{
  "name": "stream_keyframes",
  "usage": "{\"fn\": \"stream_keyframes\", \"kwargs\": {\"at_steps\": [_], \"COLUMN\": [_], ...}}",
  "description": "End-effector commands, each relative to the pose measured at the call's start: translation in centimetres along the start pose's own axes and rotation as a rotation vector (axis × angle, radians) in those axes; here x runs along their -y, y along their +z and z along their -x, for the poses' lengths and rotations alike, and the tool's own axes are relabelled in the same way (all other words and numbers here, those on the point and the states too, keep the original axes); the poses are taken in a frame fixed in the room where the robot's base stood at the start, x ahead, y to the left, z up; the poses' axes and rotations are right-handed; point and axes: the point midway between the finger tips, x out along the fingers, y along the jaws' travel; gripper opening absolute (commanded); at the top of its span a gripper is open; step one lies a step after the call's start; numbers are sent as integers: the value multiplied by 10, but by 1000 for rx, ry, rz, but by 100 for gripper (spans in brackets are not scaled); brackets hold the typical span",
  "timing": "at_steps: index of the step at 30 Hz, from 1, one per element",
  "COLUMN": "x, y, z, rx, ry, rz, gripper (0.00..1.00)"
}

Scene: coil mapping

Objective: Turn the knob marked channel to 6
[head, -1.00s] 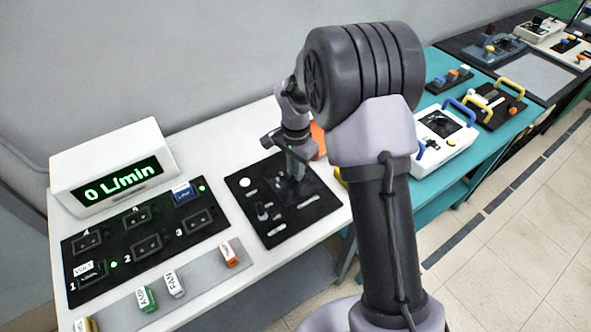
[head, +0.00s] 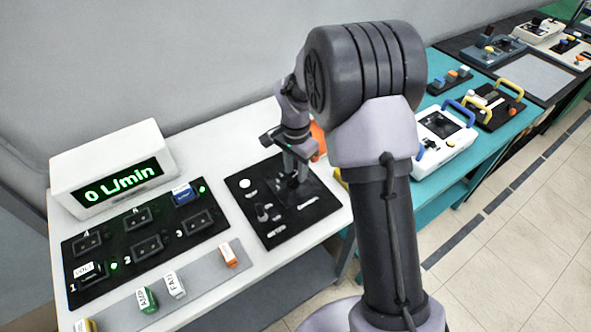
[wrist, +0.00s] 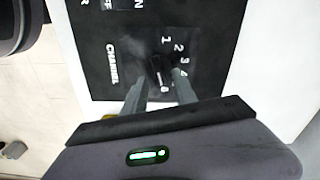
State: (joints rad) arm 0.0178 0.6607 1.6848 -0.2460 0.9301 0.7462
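The black panel with the channel knob (wrist: 158,70) shows in the wrist view. The knob is dark, with the word CHANNEL to its left and white numbers 1, 2, 3 and on around its right side. A pale mark shows just below it; which number the knob points to is unclear. My gripper (wrist: 160,82) is open, one grey finger on each side of the knob in the picture. I cannot tell whether either finger touches it. In the head view my gripper (head: 292,172) is low over the black panel (head: 264,233), hiding part of it.
A white display box (head: 115,168) reading 0 L/min and a black socket panel (head: 120,260) stand left on the white table. Labelled plugs lie on a grey strip (head: 200,271). A teal table (head: 458,167) with other devices stands right.

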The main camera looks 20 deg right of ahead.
Motion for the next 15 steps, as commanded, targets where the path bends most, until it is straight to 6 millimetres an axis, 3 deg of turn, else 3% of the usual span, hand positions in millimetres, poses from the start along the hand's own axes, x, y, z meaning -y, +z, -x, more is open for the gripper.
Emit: {"fn": "stream_keyframes", "kwargs": {"at_steps": [9,15], "x": [1,0], "y": [-1,0], "z": [108,154], "rx": [-3,-1], "ry": [-5,-3], "rz": [-1,-1], "gripper": [34,34]}}
